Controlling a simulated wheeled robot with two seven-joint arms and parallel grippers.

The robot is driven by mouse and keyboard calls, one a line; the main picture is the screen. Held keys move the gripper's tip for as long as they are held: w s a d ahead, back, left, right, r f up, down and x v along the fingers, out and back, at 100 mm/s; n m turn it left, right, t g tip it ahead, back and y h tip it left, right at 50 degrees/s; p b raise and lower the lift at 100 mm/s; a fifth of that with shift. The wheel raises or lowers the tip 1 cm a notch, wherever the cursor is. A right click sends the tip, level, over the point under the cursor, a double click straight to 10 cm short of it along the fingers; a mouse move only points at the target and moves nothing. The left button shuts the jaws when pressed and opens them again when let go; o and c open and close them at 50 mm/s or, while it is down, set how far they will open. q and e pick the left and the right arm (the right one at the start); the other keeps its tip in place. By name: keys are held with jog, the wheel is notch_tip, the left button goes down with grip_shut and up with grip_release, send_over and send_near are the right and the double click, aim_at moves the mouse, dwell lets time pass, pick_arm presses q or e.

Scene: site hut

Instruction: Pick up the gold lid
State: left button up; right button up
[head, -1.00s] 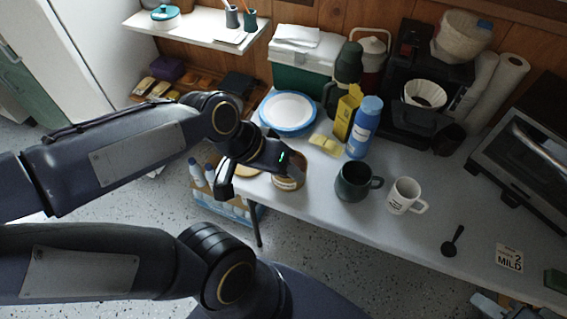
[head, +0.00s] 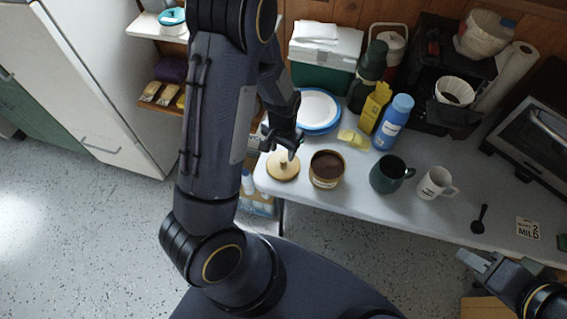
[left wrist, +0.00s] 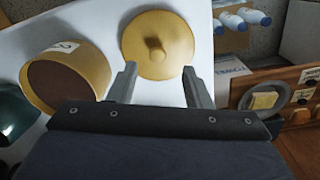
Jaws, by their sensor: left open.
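The gold lid (head: 284,170), a round disc with a knob in its middle, lies flat near the table's left front corner. It also shows in the left wrist view (left wrist: 148,60), knob towards the camera, just beyond my fingertips. My left gripper (head: 283,150) is above the lid's far side, open and empty. In the left wrist view its fingers (left wrist: 160,68) are spread, with the lid's near edge between their tips. The gold tin (head: 326,170) stands open beside the lid, with dark contents. My right gripper (head: 480,262) is at the lower right, away from the lid; its jaws are unclear.
A dark green mug (head: 388,175) and a white mug (head: 435,183) stand right of the tin. A blue-rimmed plate (head: 318,108), yellow sponge pieces (head: 352,138) and a blue bottle (head: 395,122) are behind. The table's front edge is close to the lid.

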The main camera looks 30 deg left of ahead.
aim_at(283, 161)
pick_arm(q)
notch_tip(283, 161, down, 5)
jog(key=shift+s+d+f+p, duration=0.1)
jog(key=shift+s+p, duration=0.05)
jog(key=shift+p, duration=0.3)
jog(key=shift+c, duration=0.5)
grip_shut()
